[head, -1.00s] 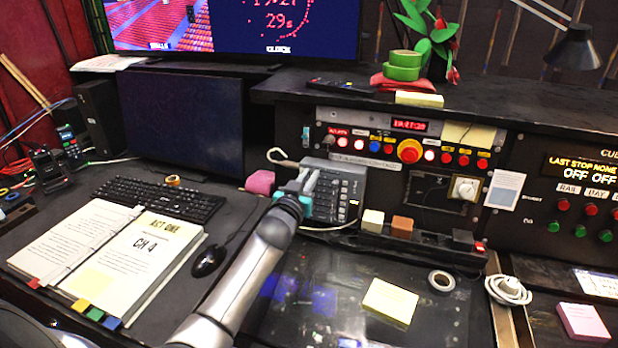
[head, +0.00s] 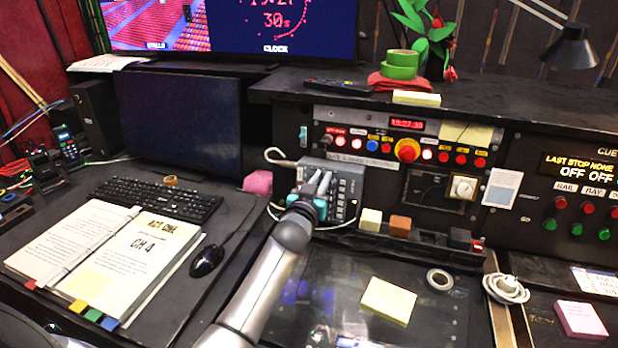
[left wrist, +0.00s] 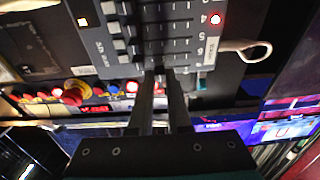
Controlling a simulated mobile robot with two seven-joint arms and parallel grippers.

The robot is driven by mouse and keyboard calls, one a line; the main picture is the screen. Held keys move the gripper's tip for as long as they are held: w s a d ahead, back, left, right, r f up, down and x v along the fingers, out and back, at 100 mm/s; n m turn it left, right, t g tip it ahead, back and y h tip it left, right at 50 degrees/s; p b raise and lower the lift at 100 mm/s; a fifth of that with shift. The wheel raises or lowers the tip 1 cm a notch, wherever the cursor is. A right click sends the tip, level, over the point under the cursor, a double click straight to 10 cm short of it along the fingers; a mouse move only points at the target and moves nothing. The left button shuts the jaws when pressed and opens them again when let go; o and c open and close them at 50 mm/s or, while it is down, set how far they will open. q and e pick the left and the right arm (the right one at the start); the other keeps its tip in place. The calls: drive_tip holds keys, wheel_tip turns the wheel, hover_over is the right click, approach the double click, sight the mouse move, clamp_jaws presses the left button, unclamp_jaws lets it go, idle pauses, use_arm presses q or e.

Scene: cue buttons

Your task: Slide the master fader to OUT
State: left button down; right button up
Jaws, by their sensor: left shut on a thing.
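The grey fader panel (head: 349,184) stands against the front of the console, near the middle of the head view. It fills the top of the left wrist view (left wrist: 188,42), with rows of small keys, a red light and printed numbers. My left gripper (head: 318,182) reaches up to the panel's left part. In the left wrist view, its two fingers (left wrist: 160,76) are close together at the panel edge, shut on a small fader cap (left wrist: 160,72). The fingers hide most of the cap. The fader's end labels are too small to read. My right gripper is in neither view.
A row of buttons (head: 407,150) is right above. Small yellow and brown blocks (head: 400,226) stand on the right ledge.

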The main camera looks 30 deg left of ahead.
sight(337, 173)
use_arm(q)
drive_tip(key=shift+w+d, duration=0.15)
drive_tip(key=shift+d, duration=0.55)
drive_tip(key=shift+w+d, duration=0.15)
drive_tip(key=shift+d, duration=0.5)
drive_tip(key=c, duration=0.8)
unclamp_jaws()
drive_tip(key=shift+d, duration=0.1)
drive_tip(key=shift+c, duration=0.2)
drive_tip(key=shift+s+d, duration=0.1)
drive_tip(key=shift+s, duration=0.55)
drive_tip(key=p+v, duration=0.1)
drive_tip(key=v, duration=1.3)
drive_tip(key=shift+w+d, duration=0.1)
drive_tip(key=shift+w, duration=0.05)
